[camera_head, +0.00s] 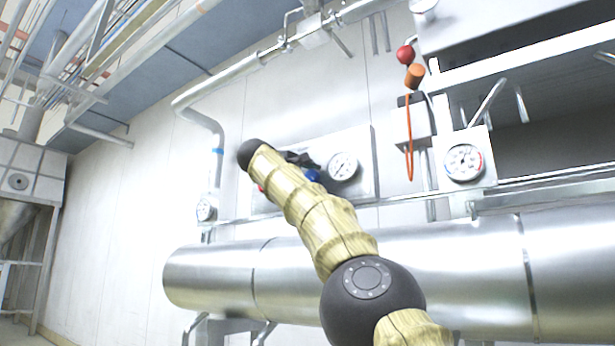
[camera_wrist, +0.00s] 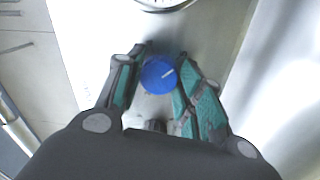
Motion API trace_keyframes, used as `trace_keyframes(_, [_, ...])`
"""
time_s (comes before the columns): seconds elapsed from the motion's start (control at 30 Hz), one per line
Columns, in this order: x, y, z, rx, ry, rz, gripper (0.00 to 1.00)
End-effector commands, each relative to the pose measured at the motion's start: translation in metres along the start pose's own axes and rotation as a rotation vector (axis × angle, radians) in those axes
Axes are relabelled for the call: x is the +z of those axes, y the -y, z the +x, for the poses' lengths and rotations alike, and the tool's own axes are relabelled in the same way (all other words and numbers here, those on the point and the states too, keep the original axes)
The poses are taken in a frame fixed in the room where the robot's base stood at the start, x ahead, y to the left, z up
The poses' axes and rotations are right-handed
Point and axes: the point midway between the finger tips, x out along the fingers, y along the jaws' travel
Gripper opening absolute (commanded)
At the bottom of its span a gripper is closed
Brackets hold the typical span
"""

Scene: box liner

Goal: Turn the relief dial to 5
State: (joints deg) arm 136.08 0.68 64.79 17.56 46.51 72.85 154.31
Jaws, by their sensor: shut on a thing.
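A blue round dial (camera_wrist: 158,76) with a white pointer line sits on a pale metal panel (camera_wrist: 82,22). The line points to the upper right in the wrist view. My gripper (camera_wrist: 161,56) has its teal-padded fingers on either side of the dial, shut on it. In the head view the dial (camera_head: 312,175) is partly hidden by my dark gripper (camera_head: 303,160). No numbers or label around the dial can be read, so its setting cannot be told.
A round gauge (camera_head: 343,166) is just right of the dial on the same panel. A big shiny pipe (camera_head: 220,280) runs below the panel. A second gauge (camera_head: 463,162) and a box with an orange cord (camera_head: 408,150) are further right.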

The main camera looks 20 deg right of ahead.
Motion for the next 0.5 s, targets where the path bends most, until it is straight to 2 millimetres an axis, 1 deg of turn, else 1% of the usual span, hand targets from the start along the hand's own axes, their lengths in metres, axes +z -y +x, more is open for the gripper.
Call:
trace_keyframes(0.03, [0.0003,0.0029,0.001,-0.004,0.003,0.002,0.13])
trace_keyframes(0.37, [0.0,0.0024,0.001,-0.003,0.002,0.004,0.13])
trace_keyframes(0.4, [0.0,0.0023,0.001,-0.003,0.001,0.004,0.43])
trace_keyframes(0.5, [-0.0001,0.0018,0.0007,-0.002,0.001,0.004,0.59])
